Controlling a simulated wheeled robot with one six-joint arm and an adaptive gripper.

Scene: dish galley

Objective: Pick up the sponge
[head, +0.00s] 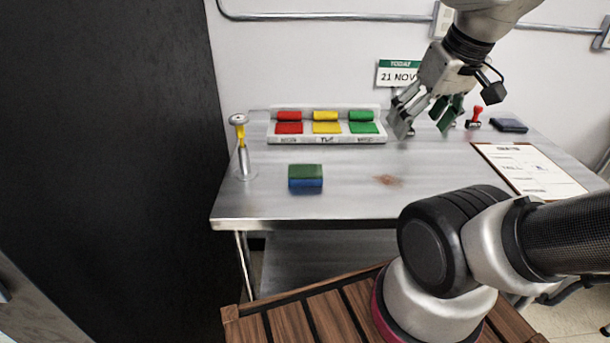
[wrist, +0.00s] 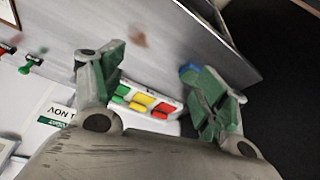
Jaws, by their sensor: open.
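The sponge (head: 305,179) is a small block with a green top and a blue lower part. It lies on the metal table (head: 260,205), left of centre near the front edge. In the wrist view a blue part of the sponge (wrist: 187,72) shows behind one finger, which hides the rest. My gripper (head: 424,117) is open and empty, up and to the right of the sponge, above the back right of the table. Its spread fingers also show in the wrist view (wrist: 160,95).
A tray with red, yellow and green blocks (head: 327,139) stands at the back. A yellow-handled brush-like tool (head: 241,148) stands at the left edge. A clipboard (head: 530,170), red stamp (head: 474,116) and dark pad (head: 509,125) lie right. A brown stain (head: 388,180) marks the bare middle.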

